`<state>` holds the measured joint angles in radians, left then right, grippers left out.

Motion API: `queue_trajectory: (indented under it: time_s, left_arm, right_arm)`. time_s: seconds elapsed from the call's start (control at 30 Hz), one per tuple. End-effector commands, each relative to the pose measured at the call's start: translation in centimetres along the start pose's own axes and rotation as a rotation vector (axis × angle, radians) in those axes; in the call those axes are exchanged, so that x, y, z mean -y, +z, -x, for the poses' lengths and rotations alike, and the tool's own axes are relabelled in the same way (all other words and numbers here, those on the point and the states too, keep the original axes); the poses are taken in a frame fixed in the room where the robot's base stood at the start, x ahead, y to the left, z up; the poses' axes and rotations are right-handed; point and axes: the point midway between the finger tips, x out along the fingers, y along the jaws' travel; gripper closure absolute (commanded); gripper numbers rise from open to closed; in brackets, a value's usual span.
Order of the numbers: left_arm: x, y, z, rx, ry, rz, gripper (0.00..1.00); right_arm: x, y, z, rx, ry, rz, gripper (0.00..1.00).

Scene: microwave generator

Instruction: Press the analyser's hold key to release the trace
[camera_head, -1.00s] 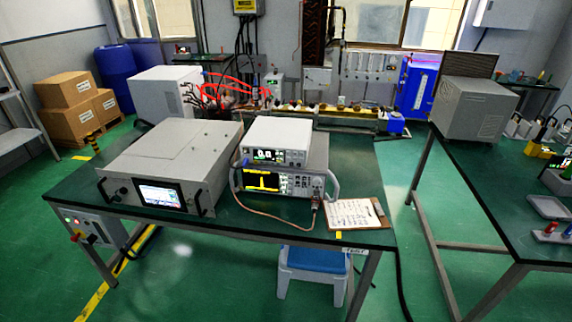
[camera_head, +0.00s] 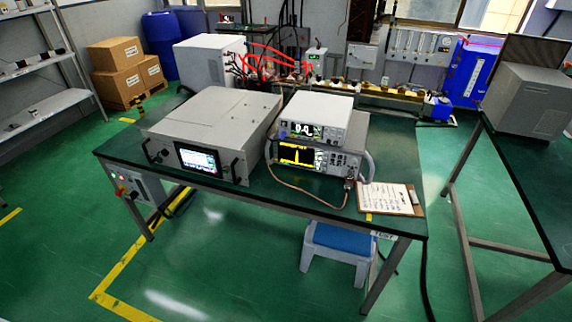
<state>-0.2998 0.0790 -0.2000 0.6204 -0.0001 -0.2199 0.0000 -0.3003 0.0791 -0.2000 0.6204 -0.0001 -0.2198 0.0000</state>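The analyser (camera_head: 338,160) sits on the green-topped table (camera_head: 250,196), with a handle at each side. Its dark screen (camera_head: 300,155) shows a yellow trace with a tall peak, and small keys (camera_head: 340,162) lie to the right of the screen. Which one is the hold key is too small to tell. A white meter box (camera_head: 317,116) with a lit display rests on top of the analyser. A copper-coloured cable (camera_head: 300,192) runs from the analyser's front right connector. Neither of my grippers shows in this view.
A large grey generator (camera_head: 215,125) with a screen stands left of the analyser. A clipboard (camera_head: 390,199) lies at the table's right front. A blue-topped step stool (camera_head: 340,242) stands under the table's front edge. The floor in front is clear.

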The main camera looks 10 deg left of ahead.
Motion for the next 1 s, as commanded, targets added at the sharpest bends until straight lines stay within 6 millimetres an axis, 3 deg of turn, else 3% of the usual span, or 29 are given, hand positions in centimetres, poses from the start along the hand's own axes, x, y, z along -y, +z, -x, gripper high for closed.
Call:
queue_trajectory:
  time_s: [0.07,0.43,1.0]
  left_arm:
    - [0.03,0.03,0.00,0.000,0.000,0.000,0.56]
    - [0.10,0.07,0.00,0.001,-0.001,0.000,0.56]
    - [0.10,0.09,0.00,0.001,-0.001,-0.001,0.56]
  right_arm:
    - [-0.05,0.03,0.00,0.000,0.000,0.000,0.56]
    - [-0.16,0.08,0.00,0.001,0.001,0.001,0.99]
    - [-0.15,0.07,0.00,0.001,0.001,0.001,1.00]
